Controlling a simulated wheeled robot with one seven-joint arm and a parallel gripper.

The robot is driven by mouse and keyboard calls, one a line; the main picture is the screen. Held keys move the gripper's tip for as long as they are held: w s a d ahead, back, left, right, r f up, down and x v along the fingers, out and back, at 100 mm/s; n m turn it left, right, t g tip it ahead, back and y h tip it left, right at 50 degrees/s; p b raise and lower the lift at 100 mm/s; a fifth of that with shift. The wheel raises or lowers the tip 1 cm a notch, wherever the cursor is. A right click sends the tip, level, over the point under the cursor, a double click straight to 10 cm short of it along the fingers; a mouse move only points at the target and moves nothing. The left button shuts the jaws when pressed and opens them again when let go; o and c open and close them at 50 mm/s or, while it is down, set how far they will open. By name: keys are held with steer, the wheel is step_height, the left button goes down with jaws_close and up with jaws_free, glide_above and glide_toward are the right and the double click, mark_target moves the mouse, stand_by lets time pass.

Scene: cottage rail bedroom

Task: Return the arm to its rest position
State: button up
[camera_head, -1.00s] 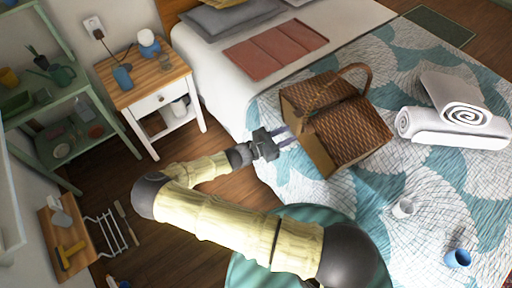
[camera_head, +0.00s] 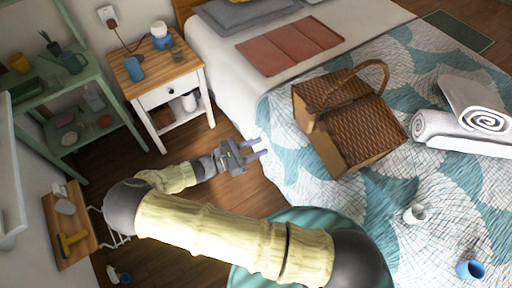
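My gripper (camera_head: 258,149) is at the end of my yellow-sleeved arm, over the wooden floor between the nightstand and the bed. Its two purple-grey fingers point right toward the bed and stand apart with nothing between them. The fingertips are clear of the wicker basket (camera_head: 362,136), which sits on the bed with its handle up. My arm is bent, running from the lower right to the left and back to the gripper.
A white nightstand (camera_head: 160,93) with a wooden top stands behind the gripper. The bed (camera_head: 385,215) holds rolled white towels (camera_head: 470,127), a white cup (camera_head: 414,214) and a blue cup (camera_head: 470,269). A green shelf (camera_head: 87,80) is at left. Floor beside the bed is open.

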stand_by(0.4)
steer(key=s+d+r+m+g+y+p, duration=0.1)
steer(key=s+d+r+m+g+y, duration=0.1)
steer(key=d+m+g+y, duration=0.25)
steer(key=s+d+r+m+g+y+p, duration=0.1)
steer(key=s+d+r+m+g+y, duration=0.15)
steer(key=d+m+g, duration=0.3)
steer(key=s+d+r+m+t+y+p, duration=0.1)
steer(key=d+r+m+t+y, duration=0.1)
steer(key=r+m, duration=0.4)
steer(key=s+d+r+m+t+y+p, duration=0.1)
steer(key=s+d+r+m+t+y, duration=0.1)
steer(key=d+r+m+y, duration=0.2)
step_height(320, 180, up, 7)
steer(key=m+y, duration=0.3)
steer(key=shift+d+t, duration=0.2)
steer(key=shift+t, duration=0.2)
